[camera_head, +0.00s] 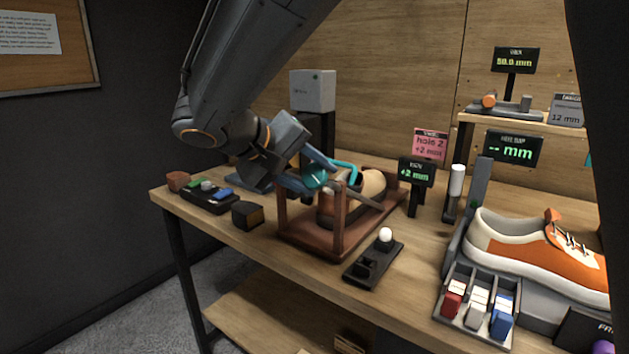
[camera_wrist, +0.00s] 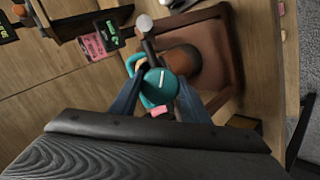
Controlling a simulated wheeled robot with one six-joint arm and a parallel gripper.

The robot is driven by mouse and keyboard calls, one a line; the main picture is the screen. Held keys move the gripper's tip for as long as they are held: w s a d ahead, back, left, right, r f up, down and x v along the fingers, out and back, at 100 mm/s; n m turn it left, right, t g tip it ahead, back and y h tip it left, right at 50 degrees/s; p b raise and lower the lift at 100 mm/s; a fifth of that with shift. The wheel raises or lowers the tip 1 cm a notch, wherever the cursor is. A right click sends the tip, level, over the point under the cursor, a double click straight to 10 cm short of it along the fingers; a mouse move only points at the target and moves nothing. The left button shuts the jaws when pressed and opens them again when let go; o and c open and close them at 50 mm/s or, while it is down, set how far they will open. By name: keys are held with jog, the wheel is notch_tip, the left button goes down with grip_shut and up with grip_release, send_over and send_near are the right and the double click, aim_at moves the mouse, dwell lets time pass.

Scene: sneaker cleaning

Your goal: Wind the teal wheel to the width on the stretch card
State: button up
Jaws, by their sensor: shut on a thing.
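The teal wheel (camera_wrist: 158,87) sits between my gripper's two blue fingers in the wrist view. In the head view the teal wheel (camera_head: 314,176) is at the left end of the shoe stretcher. My gripper (camera_head: 318,172) is shut on the wheel. The stretcher's tan last (camera_head: 372,185) lies in a reddish-brown wooden frame (camera_head: 340,250). The pink stretch card (camera_head: 431,145) stands behind and reads "hole 2" and "+2 mm". A small black display (camera_head: 416,171) in front of it reads "+2 mm" in green.
A black stand with a white ball (camera_head: 386,236) is in front of the frame. A black tray with coloured blocks (camera_head: 207,196) and a dark block (camera_head: 247,215) are at left. An orange and white sneaker (camera_head: 540,250) and a compartment tray (camera_head: 470,318) are at right.

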dwell(0.4)
jog(key=o, duration=1.1)
jog(key=shift+c, duration=0.2)
jog(key=v, duration=0.7)
jog(key=shift+s+a+r, duration=0.2)
jog(key=shift+a+r, duration=0.05)
